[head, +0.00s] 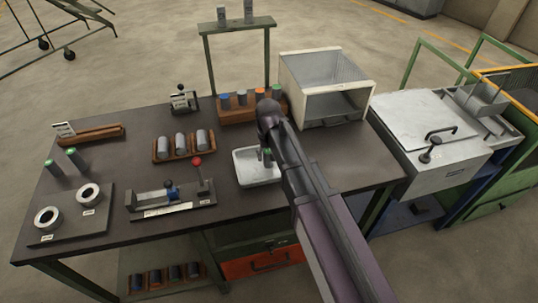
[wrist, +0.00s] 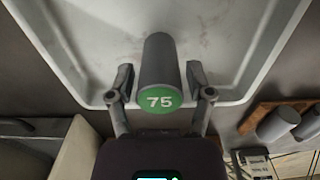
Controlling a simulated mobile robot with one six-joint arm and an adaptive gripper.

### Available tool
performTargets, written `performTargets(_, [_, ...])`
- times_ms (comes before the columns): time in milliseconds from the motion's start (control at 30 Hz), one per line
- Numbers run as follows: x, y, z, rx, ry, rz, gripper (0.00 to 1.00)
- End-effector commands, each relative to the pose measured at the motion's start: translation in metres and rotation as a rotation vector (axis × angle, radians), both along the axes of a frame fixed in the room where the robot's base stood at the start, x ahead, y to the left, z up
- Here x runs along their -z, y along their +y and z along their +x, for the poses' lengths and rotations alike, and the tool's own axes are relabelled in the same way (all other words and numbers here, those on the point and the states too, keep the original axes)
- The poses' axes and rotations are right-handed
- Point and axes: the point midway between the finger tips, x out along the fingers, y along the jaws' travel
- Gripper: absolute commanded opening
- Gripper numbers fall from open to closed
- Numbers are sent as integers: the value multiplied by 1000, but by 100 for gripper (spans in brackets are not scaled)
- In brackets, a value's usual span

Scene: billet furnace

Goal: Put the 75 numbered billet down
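The billet numbered 75 (wrist: 160,62) is a grey cylinder with a green end, centred in the wrist view. It stands in the white tray (wrist: 80,50). My gripper (wrist: 160,88) has one finger on each side of the billet. A narrow gap shows between each finger and the billet, so the gripper looks open around it. In the head view the billet's green top (head: 267,152) shows over the white tray (head: 256,180), beside my arm. My arm hides part of the tray's right side.
Three grey billets lie in a wooden rack (head: 166,160) left of the tray. A wooden block (head: 236,116) with several coloured-top billets stands behind, near an open metal box (head: 306,110). A lever fixture (head: 170,195) is at the front. Two green-topped billets (head: 71,153) stand far left.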

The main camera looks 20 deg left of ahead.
Motion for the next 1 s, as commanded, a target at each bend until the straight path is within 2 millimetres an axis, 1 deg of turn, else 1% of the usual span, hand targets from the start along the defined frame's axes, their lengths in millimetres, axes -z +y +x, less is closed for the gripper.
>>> performTargets(400, [-1,0,0,0,0,0,83])
performTargets(567, [-4,0,0,0,0,0,83])
performTargets(767, [-14,0,0,0,0,0,83])
performTargets(1000, [-33,0,0,0,0,0,83])
